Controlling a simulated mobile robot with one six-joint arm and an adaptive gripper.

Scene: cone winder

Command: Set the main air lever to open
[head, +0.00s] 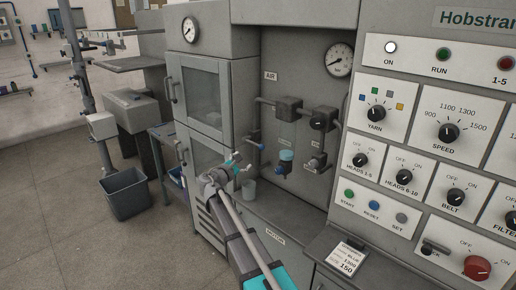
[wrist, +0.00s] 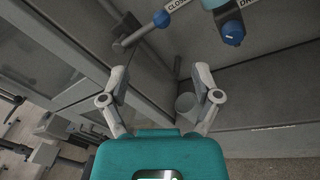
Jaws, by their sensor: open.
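The air recess holds pipes and valves under an AIR label. A small lever with a blue ball knob (head: 261,147) hangs at its left side in the head view, and I take it for the main air lever. In the wrist view a blue knob (wrist: 161,19) and a rod show at the top, beside a label that seems to begin CLOSE. The lever's exact position is hard to tell. My gripper (head: 236,163) is open and empty, below and left of the lever. In the wrist view its spread fingers (wrist: 160,78) are apart from the knob.
A filter with a blue bowl (head: 286,156) hangs right of the lever; its blue drain knob (wrist: 232,33) shows in the wrist view. A grey cup (head: 249,188) stands below. The cabinet door (head: 200,95) is on the left, the control panel (head: 440,130) on the right.

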